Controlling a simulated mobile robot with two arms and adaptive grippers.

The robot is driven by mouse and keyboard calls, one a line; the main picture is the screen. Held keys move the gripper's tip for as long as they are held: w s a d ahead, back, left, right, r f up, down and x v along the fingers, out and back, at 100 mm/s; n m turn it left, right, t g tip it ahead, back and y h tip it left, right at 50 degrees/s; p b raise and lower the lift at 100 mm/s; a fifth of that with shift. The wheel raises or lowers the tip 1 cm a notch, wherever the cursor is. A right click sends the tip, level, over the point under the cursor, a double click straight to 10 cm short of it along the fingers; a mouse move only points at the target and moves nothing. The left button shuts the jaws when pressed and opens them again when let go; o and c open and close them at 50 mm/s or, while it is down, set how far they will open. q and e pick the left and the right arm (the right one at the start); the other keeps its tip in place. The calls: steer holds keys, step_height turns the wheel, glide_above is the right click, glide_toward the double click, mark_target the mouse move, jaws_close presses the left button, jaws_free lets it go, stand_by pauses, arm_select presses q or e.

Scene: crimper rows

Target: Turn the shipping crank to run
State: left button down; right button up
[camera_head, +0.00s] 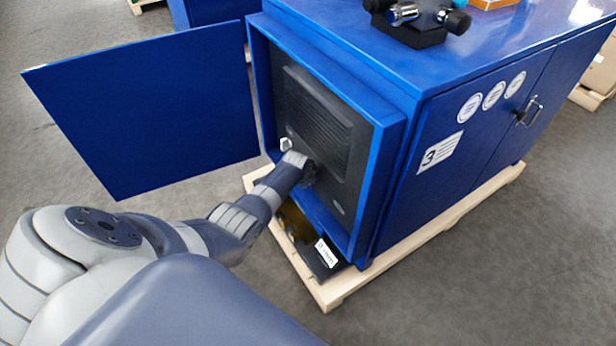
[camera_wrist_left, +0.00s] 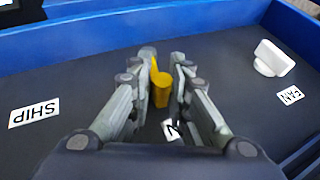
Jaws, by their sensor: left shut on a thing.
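The yellow crank (camera_wrist_left: 160,88) stands up from a dark panel inside the blue cabinet. My left gripper (camera_wrist_left: 164,62) is shut on it, with one finger on each side. A white label reading SHIP (camera_wrist_left: 34,112) lies to the left of the crank in the wrist view. Another white label (camera_wrist_left: 171,130) sits just below the crank and is mostly hidden by my fingers. In the head view, my left gripper (camera_head: 308,172) reaches into the cabinet's open front (camera_head: 352,200) and hides the crank. My right gripper is not in view.
A white knob (camera_wrist_left: 271,58) with a FAN label (camera_wrist_left: 290,95) is right of the crank in the wrist view. The blue door (camera_head: 150,105) stands open at left. The cabinet rests on a wooden pallet (camera_head: 440,232). Grey floor (camera_head: 500,290) at right is clear.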

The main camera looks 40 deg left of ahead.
arm_select(q)
steer(key=shift+w+a+r+g+h+b, duration=0.2)
steer(key=shift+w+a+h, duration=0.1)
steer(key=shift+a, duration=0.2)
steer(key=shift+w+a+r+g+h+b, duration=0.1)
steer(key=shift+w+a+r+h+b, duration=0.15)
steer(key=shift+a, duration=0.2)
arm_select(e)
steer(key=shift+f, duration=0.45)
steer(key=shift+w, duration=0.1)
arm_select(q)
steer(key=shift+h, duration=0.25)
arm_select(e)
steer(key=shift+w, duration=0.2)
arm_select(q)
steer(key=c, duration=1.6)
jaws_free()
steer(key=shift+s+f, duration=0.1)
steer(key=shift+f, duration=0.1)
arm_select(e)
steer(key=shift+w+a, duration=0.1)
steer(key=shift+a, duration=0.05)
arm_select(q)
steer(key=shift+s+d+f, duration=0.1)
steer(key=shift+s+d, duration=0.05)
